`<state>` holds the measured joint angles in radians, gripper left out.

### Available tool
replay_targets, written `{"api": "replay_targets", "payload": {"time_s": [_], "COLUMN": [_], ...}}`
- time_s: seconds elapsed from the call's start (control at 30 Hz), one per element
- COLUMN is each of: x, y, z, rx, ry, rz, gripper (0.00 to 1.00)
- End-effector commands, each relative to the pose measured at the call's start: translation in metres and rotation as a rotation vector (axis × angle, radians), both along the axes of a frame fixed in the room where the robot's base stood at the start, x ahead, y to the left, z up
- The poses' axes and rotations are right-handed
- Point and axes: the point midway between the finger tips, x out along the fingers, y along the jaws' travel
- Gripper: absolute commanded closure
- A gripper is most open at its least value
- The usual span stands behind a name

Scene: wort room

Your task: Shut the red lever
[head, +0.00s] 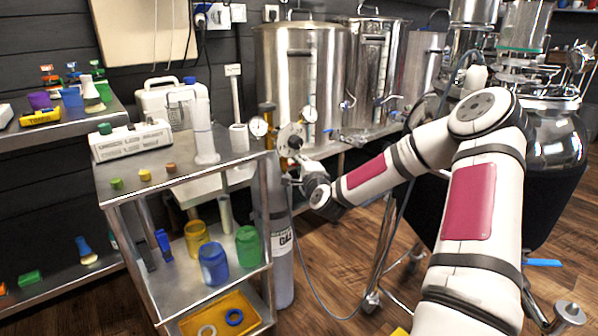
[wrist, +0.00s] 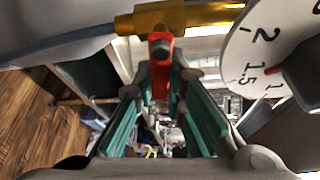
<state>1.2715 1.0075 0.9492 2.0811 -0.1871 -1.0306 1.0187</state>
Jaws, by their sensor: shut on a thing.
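The red lever (wrist: 161,70) is mounted at the brass valve fitting (wrist: 180,17) in the wrist view. It runs down the picture from the brass, across the line of the pipe, with a dark round cap near its top. My gripper (wrist: 160,88) is shut on the lever, with a teal-padded finger on each side of it. In the head view my gripper (head: 298,158) is at the valve on top of the grey gas cylinder (head: 280,240). The lever cannot be made out clearly there.
A white dial gauge (wrist: 280,65) sits close right of the lever; in the head view gauges (head: 259,126) flank the valve. A steel trolley (head: 190,182) with coloured cups stands left of the cylinder. Steel kettles (head: 300,70) stand behind.

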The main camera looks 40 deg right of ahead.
Motion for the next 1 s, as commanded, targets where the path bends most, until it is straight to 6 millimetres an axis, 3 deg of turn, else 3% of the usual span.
{"api": "replay_targets", "payload": {"time_s": [0.33, 0.87, 0.9, 1.0], "x": [0.0000, -0.0001, -0.0001, 0.0000], "y": [0.0001, -0.0003, -0.0003, -0.0003], "z": [0.0054, 0.0067, 0.0067, 0.0066], "rx": [-0.140, -0.163, -0.163, -0.163], "ry": [-0.005, -0.005, -0.005, -0.005], "rz": [0.001, 0.000, 0.000, 0.000], "gripper": [1.00, 1.00, 0.84, 0.68]}}
